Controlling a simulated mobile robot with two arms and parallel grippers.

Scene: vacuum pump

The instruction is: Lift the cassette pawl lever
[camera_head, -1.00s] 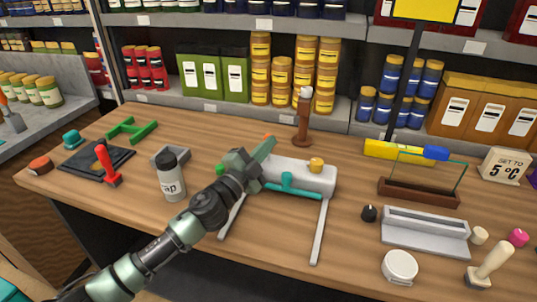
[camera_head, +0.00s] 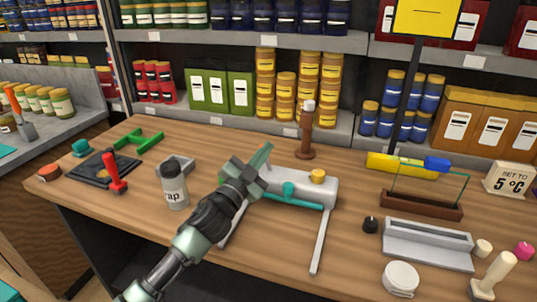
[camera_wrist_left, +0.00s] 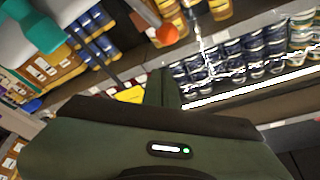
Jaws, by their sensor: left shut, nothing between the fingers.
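A pale cylindrical device (camera_head: 300,184) with a teal crossbar, a yellow knob and two grey legs stands on the bench in the head view. My left gripper (camera_head: 262,158) is shut and empty, over the left end of this device. In the left wrist view the shut fingers (camera_wrist_left: 163,90) point past an orange-red knob (camera_wrist_left: 167,34) on a pale stem and a teal part (camera_wrist_left: 42,34). The orange-red knob may be the pawl lever's tip; I cannot tell for certain. The gripper hides this end in the head view. My right gripper is not in view.
A black plate (camera_head: 92,172) with a red-handled tool (camera_head: 116,176) lies farther left. A brown post (camera_head: 305,140) stands behind the device. A grey tray (camera_head: 428,246) and a white round tub (camera_head: 401,278) are on the right.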

